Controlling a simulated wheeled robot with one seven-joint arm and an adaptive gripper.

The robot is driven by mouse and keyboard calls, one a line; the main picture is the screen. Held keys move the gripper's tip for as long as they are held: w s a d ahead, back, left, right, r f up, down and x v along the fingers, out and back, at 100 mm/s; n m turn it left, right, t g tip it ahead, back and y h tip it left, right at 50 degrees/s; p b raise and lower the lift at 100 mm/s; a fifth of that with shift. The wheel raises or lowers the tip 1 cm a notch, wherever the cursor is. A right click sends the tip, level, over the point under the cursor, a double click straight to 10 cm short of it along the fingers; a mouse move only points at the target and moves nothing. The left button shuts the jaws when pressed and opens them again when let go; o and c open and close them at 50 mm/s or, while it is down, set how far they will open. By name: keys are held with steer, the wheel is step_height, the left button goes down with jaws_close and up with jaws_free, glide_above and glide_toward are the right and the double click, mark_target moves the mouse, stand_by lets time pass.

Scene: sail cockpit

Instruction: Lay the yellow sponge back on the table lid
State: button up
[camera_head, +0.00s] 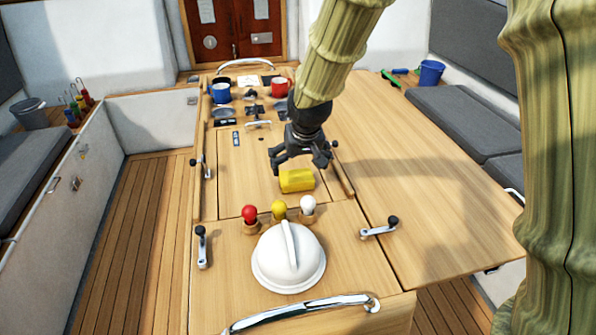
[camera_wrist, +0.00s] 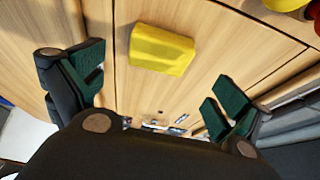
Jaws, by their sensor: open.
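The yellow sponge (camera_head: 297,180) is a small block on the wooden table lid (camera_head: 245,170), behind the row of coloured knobs. In the wrist view the sponge (camera_wrist: 162,49) lies on the wood, in view between and beyond the spread fingers. My gripper (camera_head: 301,163) is open and empty, just above and behind the sponge. In the wrist view both green-padded fingers (camera_wrist: 160,90) are wide apart, with nothing between the pads. I see no contact between fingers and sponge.
Red, yellow and white knobs (camera_head: 279,209) and a white dome with a handle (camera_head: 289,258) stand in front of the sponge. Blue (camera_head: 221,92) and red (camera_head: 280,87) mugs stand at the back. Metal cranks (camera_head: 379,228) flank the lid. The right table leaf (camera_head: 430,170) is clear.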

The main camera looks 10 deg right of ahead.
steer(key=shift+b+v, duration=0.3)
steer(key=shift+v, duration=2.05)
steer(key=shift+f, duration=0.1)
